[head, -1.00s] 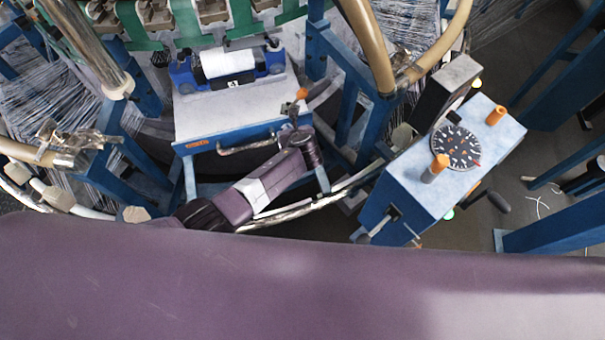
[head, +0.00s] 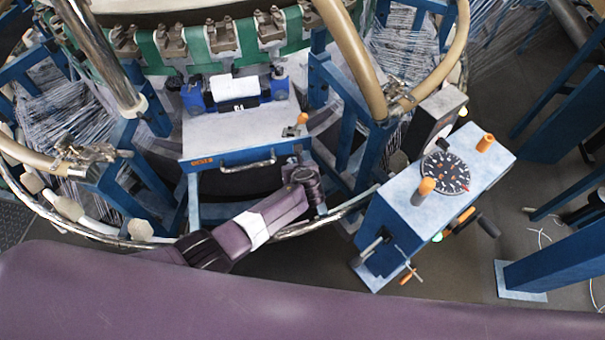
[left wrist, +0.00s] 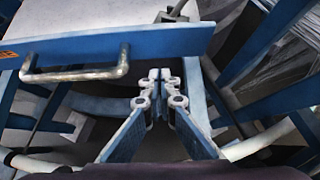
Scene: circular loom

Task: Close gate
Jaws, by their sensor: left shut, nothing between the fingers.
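The gate looks to be the pale-topped panel (head: 225,128) with a blue front edge at the loom's front; how far it stands open I cannot tell. A metal handle (head: 248,164) is on its front edge; it also shows at the left of the left wrist view (left wrist: 75,73). An orange knob (head: 302,118) is at its right end. My left gripper (head: 299,153) is just in front of that end, right of the handle. In the left wrist view its fingertips (left wrist: 160,76) meet with nothing between them, below the blue edge and apart from the handle. My right gripper is out of view.
A blue control box (head: 405,215) with a dial and orange knobs stands to the right. Tan curved pipes (head: 355,55) and blue frame posts (head: 338,100) flank the panel. A curved metal rail (head: 330,217) runs in front.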

